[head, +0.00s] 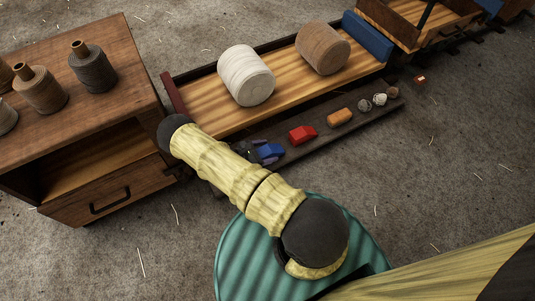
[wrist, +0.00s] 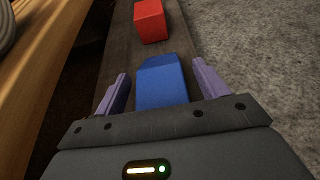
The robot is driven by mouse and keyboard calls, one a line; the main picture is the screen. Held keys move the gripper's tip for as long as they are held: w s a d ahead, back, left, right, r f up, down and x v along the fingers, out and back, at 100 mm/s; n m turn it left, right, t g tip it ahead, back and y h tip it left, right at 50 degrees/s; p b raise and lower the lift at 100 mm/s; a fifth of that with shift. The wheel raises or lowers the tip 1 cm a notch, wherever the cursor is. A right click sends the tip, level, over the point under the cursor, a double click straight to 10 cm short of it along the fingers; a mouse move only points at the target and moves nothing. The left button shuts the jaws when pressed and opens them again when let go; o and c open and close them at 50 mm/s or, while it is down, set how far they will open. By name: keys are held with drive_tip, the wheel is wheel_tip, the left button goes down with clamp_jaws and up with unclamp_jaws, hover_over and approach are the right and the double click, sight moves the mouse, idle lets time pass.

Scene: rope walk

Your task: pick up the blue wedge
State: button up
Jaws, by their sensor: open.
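The blue wedge (wrist: 162,84) lies on a dark narrow board, seen large in the wrist view between the two purple fingers of my gripper (wrist: 160,88). The fingers stand open, one on each side of the wedge, with a gap on both sides. Its near end is hidden by my gripper's body. In the head view the blue wedge (head: 268,152) shows small beside my gripper (head: 262,149), at the near left end of the board, partly covered by my arm.
A red block (head: 302,134) sits just beyond the wedge on the dark board (head: 322,136). An orange block (head: 340,117) and small balls (head: 379,99) follow. A wooden cart bed (head: 290,84) with large spools runs alongside. A wooden cabinet (head: 75,136) stands left.

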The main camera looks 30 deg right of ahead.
sight(266, 150)
drive_tip(key=shift+c, duration=0.2)
drive_tip(key=c, duration=1.1)
wheel_tip(266, 150, up, 10)
drive_tip(key=p, duration=0.6)
